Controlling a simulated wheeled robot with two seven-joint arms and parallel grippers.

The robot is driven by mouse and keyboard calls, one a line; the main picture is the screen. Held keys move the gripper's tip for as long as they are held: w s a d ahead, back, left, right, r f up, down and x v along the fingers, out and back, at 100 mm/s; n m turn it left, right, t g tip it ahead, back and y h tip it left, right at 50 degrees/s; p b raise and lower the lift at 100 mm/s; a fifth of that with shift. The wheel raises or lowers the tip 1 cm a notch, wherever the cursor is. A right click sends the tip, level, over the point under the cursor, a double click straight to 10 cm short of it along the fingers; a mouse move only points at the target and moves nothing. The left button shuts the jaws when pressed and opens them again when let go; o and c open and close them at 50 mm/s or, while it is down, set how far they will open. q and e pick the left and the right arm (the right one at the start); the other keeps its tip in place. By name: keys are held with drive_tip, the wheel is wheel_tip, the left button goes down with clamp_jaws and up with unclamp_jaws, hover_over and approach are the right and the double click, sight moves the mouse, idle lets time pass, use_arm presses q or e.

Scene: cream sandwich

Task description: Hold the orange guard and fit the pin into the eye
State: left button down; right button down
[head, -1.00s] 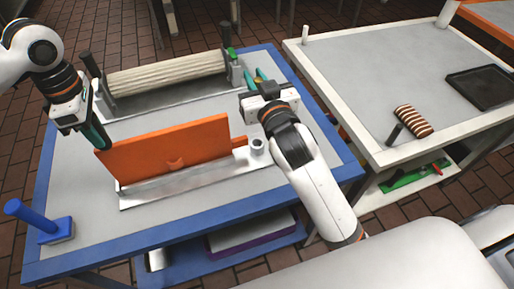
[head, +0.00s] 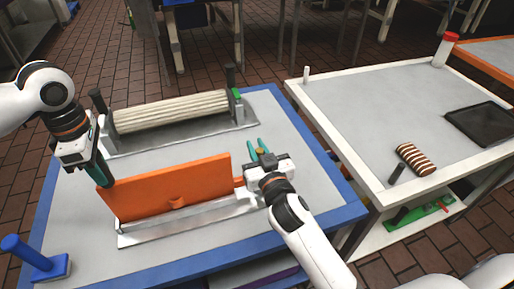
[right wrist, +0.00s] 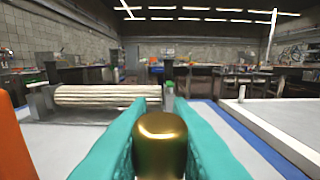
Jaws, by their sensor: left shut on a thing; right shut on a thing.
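The orange guard (head: 168,187) stands upright along a grey metal base (head: 185,222) on the blue-edged table. My left gripper (head: 104,182) is shut on the guard's upper left corner. My right gripper (head: 259,150) is near the guard's right end, its teal fingers pointing away from me. It is shut on a brass pin (head: 261,151). In the right wrist view the pin (right wrist: 160,143) sits between the fingers, its rounded end showing. The eye is hidden in the head view, behind my right gripper. The guard's edge (right wrist: 14,145) shows at far left in the wrist view.
A ribbed cream roller (head: 170,111) in a grey frame stands behind the guard. A blue-handled post (head: 35,256) is at the front left. A white-edged table (head: 385,110) to the right carries a striped roll (head: 416,159) and a black tray (head: 484,122).

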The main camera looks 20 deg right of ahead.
drive_tip(key=shift+f, duration=0.55)
drive_tip(key=c, duration=1.3)
unclamp_jaws()
drive_tip(key=shift+r, duration=0.35)
drive_tip(key=s, duration=1.2)
drive_tip(key=shift+r, duration=0.25)
use_arm(q)
drive_tip(key=c, duration=0.9)
unclamp_jaws()
drive_tip(key=shift+c, duration=0.2)
